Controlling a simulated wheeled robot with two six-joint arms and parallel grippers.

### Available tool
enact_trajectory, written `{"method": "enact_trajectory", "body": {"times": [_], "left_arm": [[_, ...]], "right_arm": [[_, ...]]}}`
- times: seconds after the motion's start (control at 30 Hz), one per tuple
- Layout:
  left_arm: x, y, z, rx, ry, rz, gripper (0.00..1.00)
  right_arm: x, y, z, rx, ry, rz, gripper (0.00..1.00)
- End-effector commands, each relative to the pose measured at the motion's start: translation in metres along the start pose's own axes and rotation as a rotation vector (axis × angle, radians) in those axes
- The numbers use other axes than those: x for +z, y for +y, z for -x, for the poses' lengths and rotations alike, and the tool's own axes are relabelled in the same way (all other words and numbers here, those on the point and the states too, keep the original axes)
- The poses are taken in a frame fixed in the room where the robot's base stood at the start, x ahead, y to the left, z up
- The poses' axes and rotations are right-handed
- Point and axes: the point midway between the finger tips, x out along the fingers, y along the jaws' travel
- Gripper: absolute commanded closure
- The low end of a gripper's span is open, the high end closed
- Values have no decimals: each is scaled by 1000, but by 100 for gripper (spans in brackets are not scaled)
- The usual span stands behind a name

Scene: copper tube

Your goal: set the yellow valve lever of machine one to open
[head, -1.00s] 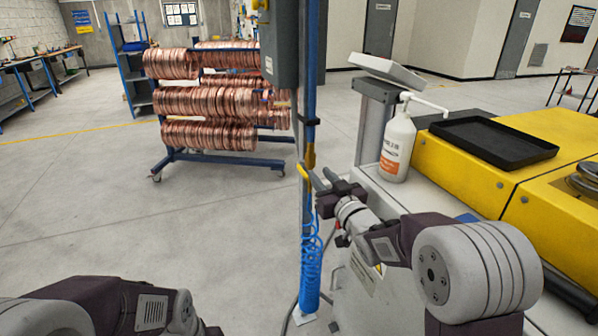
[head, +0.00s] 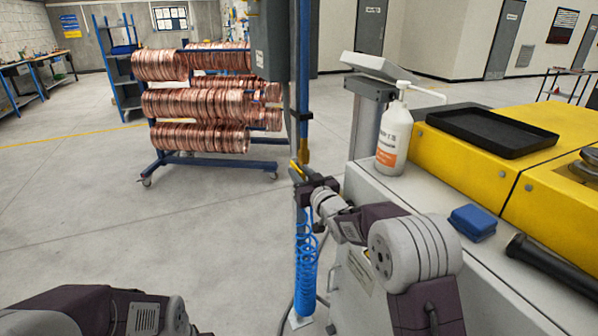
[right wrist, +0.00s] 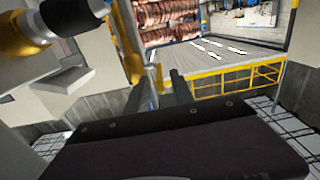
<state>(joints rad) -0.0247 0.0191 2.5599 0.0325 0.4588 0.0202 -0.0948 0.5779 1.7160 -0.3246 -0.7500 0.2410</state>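The yellow valve lever (head: 296,171) is on a vertical pipe just left of the machine's white cabinet, in the middle of the head view. A brass-coloured valve part (head: 304,152) sits just above it on the pipe. My right gripper (head: 302,178) is at the lever and partly covers it. In the right wrist view its two dark fingers (right wrist: 160,92) stand apart, with a narrow yellow piece (right wrist: 158,77), likely the lever, showing between or just beyond their tips. Contact cannot be told. My left arm is at the bottom left; its fingers do not show.
A blue coiled hose (head: 306,260) hangs below the valve. A white pump bottle (head: 394,140), a blue block (head: 473,222) and a black tray (head: 487,132) are on the machine at right. A rack of copper coils (head: 197,105) stands behind; the floor at left is clear.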

Motion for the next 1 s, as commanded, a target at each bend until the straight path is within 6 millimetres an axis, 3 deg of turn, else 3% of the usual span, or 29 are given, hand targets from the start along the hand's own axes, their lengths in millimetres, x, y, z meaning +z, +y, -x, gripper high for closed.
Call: {"method": "enact_trajectory", "body": {"times": [0.1,0.37,0.5,1.0], "left_arm": [[0,0,1,0,0,0,20],[0,0,1,0,0,0,20],[0,0,1,0,0,0,20],[0,0,1,0,0,0,20]], "right_arm": [[0,0,-10,-1,1,0,71],[0,0,-12,0,0,-1,71],[0,0,-12,0,0,-1,100],[0,0,-12,0,0,0,100]]}}
